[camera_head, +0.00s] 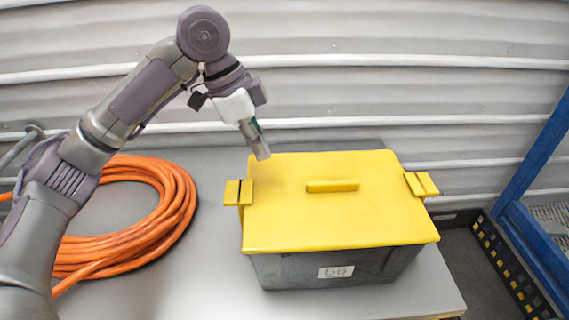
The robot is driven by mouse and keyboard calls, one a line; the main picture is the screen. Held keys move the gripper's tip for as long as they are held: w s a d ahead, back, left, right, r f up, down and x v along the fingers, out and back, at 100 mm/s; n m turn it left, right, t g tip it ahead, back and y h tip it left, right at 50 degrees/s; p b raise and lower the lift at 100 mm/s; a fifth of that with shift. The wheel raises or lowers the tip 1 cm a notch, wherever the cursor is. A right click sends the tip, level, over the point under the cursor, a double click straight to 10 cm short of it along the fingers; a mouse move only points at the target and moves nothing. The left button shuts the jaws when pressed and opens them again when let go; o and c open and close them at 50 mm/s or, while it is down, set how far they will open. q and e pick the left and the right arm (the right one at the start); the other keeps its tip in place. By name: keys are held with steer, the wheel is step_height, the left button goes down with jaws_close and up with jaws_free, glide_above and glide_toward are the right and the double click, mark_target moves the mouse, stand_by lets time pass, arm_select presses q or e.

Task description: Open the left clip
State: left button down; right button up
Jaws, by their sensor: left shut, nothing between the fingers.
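A dark grey box (300,269) with a yellow lid (330,215) stands on the grey table. The left clip (239,193) is a yellow piece at the lid's left edge. A matching right clip (421,184) sits at the lid's right edge. A yellow handle (332,186) lies across the middle of the lid. My left gripper (262,153) is shut and empty, pointing down near the lid's back left corner, above and slightly right of the left clip. Whether it touches the lid is unclear. My right gripper is not in view.
An orange hose coil (150,235) lies on the table (190,275) left of the box. A corrugated grey wall (400,60) stands behind. A blue frame (535,150) and a dark crate (500,260) are at the right. Table left of the box's front is clear.

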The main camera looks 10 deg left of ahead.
arm_select(q)
steer(key=p, duration=0.1)
glide_above(262, 193)
steer(key=d, duration=0.2)
step_height(262, 193, down, 5)
steer(key=shift+w+a+r, duration=0.1)
steer(key=shift+a, duration=0.05)
steer(key=p+x, duration=0.1)
steer(key=x, duration=0.2)
steer(key=shift+f, duration=0.3)
steer(key=a, duration=0.1)
steer(key=a+p, duration=0.1)
steer(key=shift+s+a+f, duration=0.1)
steer(key=shift+s+a, duration=0.5)
steer(key=shift+a, duration=0.3)
steer(key=shift+d, duration=0.1)
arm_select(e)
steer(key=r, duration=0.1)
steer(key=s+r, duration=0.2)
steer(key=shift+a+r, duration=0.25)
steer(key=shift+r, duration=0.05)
arm_select(q)
steer(key=shift+w, duration=0.1)
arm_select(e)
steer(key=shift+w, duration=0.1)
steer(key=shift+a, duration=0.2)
